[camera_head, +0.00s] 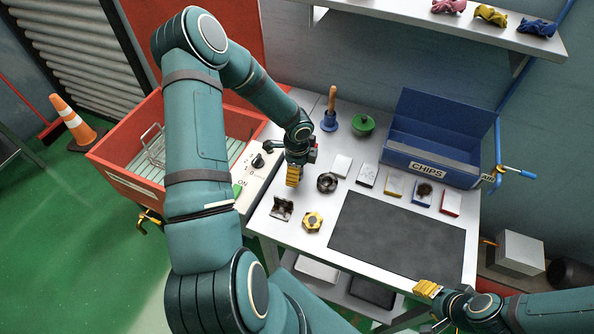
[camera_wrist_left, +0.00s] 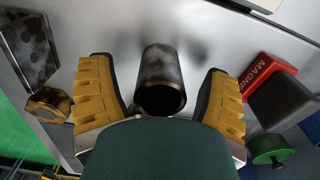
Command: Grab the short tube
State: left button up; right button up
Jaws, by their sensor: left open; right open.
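The short tube (camera_wrist_left: 161,75) is a dark, mottled metal cylinder on the grey surface, seen in the left wrist view with its round open end towards the camera. It lies between the two yellow-padded fingers of my left gripper (camera_wrist_left: 165,100), which are open, with a gap on each side. In the head view my left gripper (camera_head: 293,176) is over the left part of the cart top, and I cannot make out the tube for certain there. My right gripper (camera_head: 428,289) is open and empty at the front right edge of the cart.
A yellow-and-dark nut (camera_head: 312,222), an angle bracket (camera_head: 282,208) and a dark ring-shaped part (camera_head: 327,183) are close by. A blue chips bin (camera_head: 428,166) stands at the back right. Several small boxes line its front. The dark mat (camera_head: 397,236) is bare.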

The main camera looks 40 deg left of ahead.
pick_arm(q)
jog(key=c, duration=1.3)
grip_shut()
jog(key=shift+r, duration=0.1)
